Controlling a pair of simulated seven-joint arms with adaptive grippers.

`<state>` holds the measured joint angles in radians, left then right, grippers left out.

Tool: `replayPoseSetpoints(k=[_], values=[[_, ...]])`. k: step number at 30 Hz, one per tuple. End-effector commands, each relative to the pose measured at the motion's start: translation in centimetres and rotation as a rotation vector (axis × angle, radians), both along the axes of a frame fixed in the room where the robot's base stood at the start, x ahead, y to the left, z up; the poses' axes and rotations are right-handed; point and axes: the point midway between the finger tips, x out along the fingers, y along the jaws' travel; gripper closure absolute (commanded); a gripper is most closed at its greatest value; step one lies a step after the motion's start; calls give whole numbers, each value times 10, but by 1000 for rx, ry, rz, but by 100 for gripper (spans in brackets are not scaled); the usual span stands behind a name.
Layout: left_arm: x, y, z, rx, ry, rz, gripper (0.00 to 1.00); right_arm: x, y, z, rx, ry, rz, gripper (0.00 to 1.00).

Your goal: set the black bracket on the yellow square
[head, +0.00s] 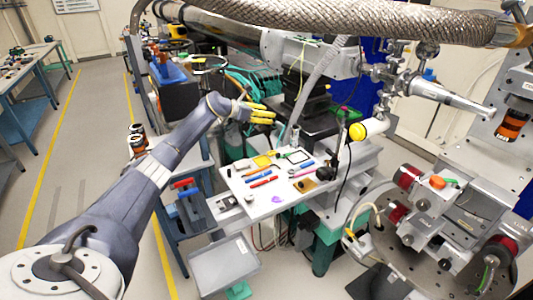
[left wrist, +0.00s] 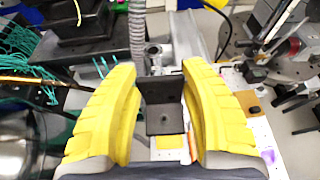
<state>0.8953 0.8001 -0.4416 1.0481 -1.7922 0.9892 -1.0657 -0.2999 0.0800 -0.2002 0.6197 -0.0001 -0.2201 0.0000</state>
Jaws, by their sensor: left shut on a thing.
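My left gripper (head: 262,114) has yellow fingers and is above the back edge of the white table in the head view. In the left wrist view my left gripper (left wrist: 166,95) is shut on the black bracket (left wrist: 166,108), an angled piece with a small hole in its lower plate. I cannot make out the bracket in the head view. A yellow square (head: 262,160) lies on the white table, below and apart from the gripper. An orange-yellow patch (left wrist: 169,142) shows just below the bracket in the wrist view. My right gripper is not in view.
Beamline pipes and a grey hose hang behind the gripper.

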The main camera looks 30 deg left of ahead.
Motion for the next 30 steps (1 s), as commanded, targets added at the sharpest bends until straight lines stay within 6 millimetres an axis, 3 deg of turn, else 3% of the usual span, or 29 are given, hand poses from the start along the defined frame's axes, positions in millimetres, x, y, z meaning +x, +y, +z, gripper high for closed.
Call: replayPoseSetpoints(k=[9, 15, 30], values=[[0, -1, -70, -5, 0, 2, 100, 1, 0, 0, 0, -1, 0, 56], [1, -1, -105, -4, 0, 2, 100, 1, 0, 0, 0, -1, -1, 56], [0, 0, -145, -4, 1, 2, 100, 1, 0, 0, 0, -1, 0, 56]])
